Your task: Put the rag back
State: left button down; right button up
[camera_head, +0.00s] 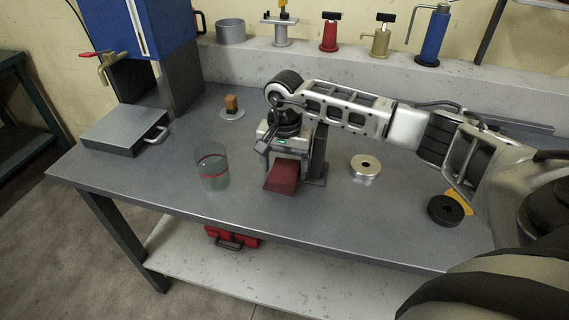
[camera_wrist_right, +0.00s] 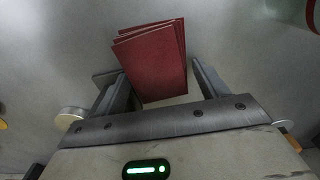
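The rag is a dark red, folded, layered cloth (camera_head: 283,177) near the middle of the bench (camera_head: 232,222). My right gripper (camera_head: 284,158) points down over it. In the right wrist view the rag (camera_wrist_right: 155,62) lies between and beyond the spread fingers (camera_wrist_right: 160,80). A narrow gap shows on the rag's right side; on its left the rag overlaps the finger in the picture, and I cannot tell whether they touch. The fingers look open around the rag. Whether it rests fully on the bench is unclear. My left gripper is not in view.
A dark upright post (camera_head: 319,160) stands close beside the gripper. A clear cup with a red band (camera_head: 212,170) is left, a silver disc (camera_head: 365,167) and black ring (camera_head: 445,210) right. A grey case (camera_head: 125,130) lies far left. Coloured tools stand on the back ledge.

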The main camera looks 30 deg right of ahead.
aim_at(285, 168)
jog(key=shift+r, duration=0.1)
jog(key=shift+r, duration=0.25)
notch_tip(285, 168, up, 12)
jog(key=b, duration=0.1)
jog(key=shift+f, duration=0.15)
jog(key=shift+s, duration=0.1)
dwell(0.4)
